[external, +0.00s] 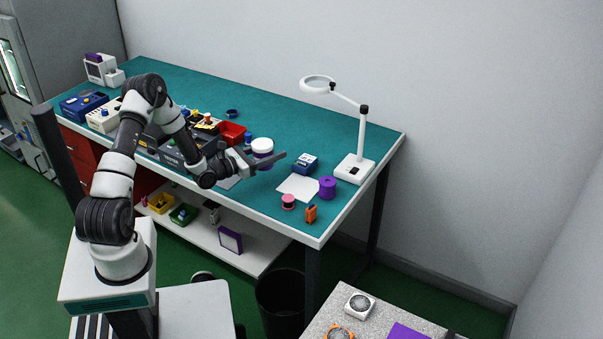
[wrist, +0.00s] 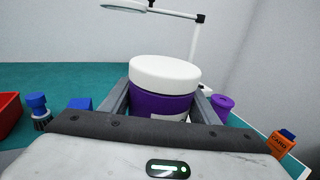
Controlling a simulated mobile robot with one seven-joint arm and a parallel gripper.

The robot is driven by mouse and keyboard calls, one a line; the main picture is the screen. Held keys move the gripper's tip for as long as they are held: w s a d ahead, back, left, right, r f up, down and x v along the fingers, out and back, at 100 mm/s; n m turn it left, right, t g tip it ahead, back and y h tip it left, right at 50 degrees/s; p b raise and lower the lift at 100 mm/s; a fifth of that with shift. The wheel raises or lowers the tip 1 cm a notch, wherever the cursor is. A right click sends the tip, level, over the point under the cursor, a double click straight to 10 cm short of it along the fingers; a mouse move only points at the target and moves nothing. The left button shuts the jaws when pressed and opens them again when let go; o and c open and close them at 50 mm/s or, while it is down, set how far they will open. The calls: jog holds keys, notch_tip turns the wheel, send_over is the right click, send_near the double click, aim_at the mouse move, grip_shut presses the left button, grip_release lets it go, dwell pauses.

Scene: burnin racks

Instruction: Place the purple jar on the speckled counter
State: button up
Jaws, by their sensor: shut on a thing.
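The purple jar (wrist: 160,103) has a white lid and a white label patch. In the wrist view it stands between the two fingers of my gripper (wrist: 160,108), which is shut on it. In the external view the jar (external: 262,158) shows at my gripper (external: 268,163), over the teal workbench; I cannot tell whether its base touches the bench. The speckled counter (external: 326,315) is at the bottom right of the external view, lower than the bench and apart from the gripper.
On the counter are a white fan (external: 359,305), an orange ring-shaped item (external: 339,333) and a purple sheet (external: 408,332). The teal workbench (external: 300,140) holds a magnifier lamp (external: 361,150), a purple spool (external: 327,188), an orange box (external: 311,213) and a red bin (external: 232,132). A black waste bin (external: 281,305) stands below.

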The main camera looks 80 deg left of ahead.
notch_tip(320, 180, up, 2)
jog(key=shift+r, duration=0.25)
jog(key=d+r+m+h+p, duration=0.1)
jog(key=d+h, duration=0.4)
jog(key=d, duration=0.8)
jog(key=d+r+m+h+p, duration=0.2)
jog(key=d+m+h, duration=0.3)
jog(key=d, duration=0.9)
jog(key=d+r+m+g+h+p, duration=0.1)
jog(key=d+h, duration=0.4)
jog(key=d, duration=0.9)
jog(key=r+m+p, duration=0.1)
jog(key=m+p, duration=0.1)
jog(key=shift+m+p, duration=0.4)
jog(key=shift+f, duration=0.1)
